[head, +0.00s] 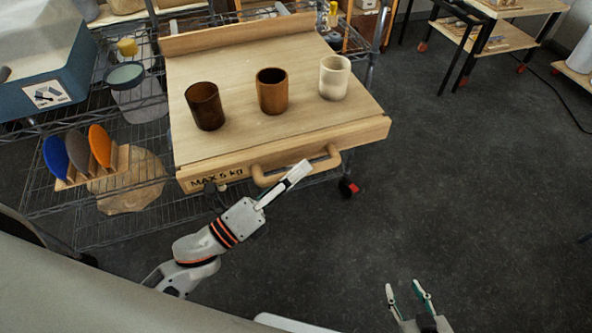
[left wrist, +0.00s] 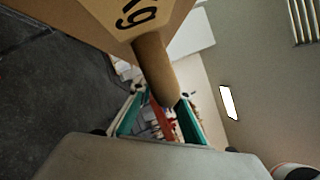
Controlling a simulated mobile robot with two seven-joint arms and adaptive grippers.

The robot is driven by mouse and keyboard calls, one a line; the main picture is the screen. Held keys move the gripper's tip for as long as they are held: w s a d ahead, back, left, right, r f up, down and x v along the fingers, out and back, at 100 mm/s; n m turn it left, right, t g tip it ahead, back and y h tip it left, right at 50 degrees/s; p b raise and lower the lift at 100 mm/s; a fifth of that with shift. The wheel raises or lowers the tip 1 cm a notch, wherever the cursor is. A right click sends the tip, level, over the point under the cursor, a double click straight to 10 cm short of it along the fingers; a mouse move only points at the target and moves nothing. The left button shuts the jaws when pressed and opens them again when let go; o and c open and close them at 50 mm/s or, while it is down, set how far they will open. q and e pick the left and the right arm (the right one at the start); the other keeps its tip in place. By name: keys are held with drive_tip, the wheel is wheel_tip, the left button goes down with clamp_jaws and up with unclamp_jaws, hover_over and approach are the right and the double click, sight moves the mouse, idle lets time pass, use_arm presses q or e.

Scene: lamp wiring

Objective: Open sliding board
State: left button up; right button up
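The sliding board (head: 235,145) is a light wooden board on a wire rack, its front edge marked "MAX 5 kg". A rounded wooden handle (head: 265,181) is on that front edge; it also shows in the left wrist view (left wrist: 154,68). My right gripper (head: 407,288) is open and empty over the floor at the bottom right.
A dark brown cup (head: 205,106), a brown cup (head: 272,91) and a cream cup (head: 334,77) stand upright on the board. The wire rack (head: 130,215) holds coloured discs and a blue box (head: 45,90).

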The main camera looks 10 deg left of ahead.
use_arm(q)
drive_tip(key=shift+o, duration=1)
drive_tip(key=shift+a, duration=0.1)
drive_tip(key=v, duration=1.2)
drive_tip(key=w+a+f+n+y+p, duration=0.1)
drive_tip(key=w+a+f+n+y, duration=0.25)
drive_tip(key=f+n+y, duration=0.75)
drive_tip(key=s+f+n+g+h+p, duration=0.1)
drive_tip(key=s+f+n+g, duration=0.4)
drive_tip(key=f+n, duration=0.6)
drive_tip(key=n+g, duration=0.1)
drive_tip(key=n, duration=0.4)
drive_tip(key=shift+d+f+h, duration=0.15)
drive_tip(key=shift+d+h, duration=0.15)
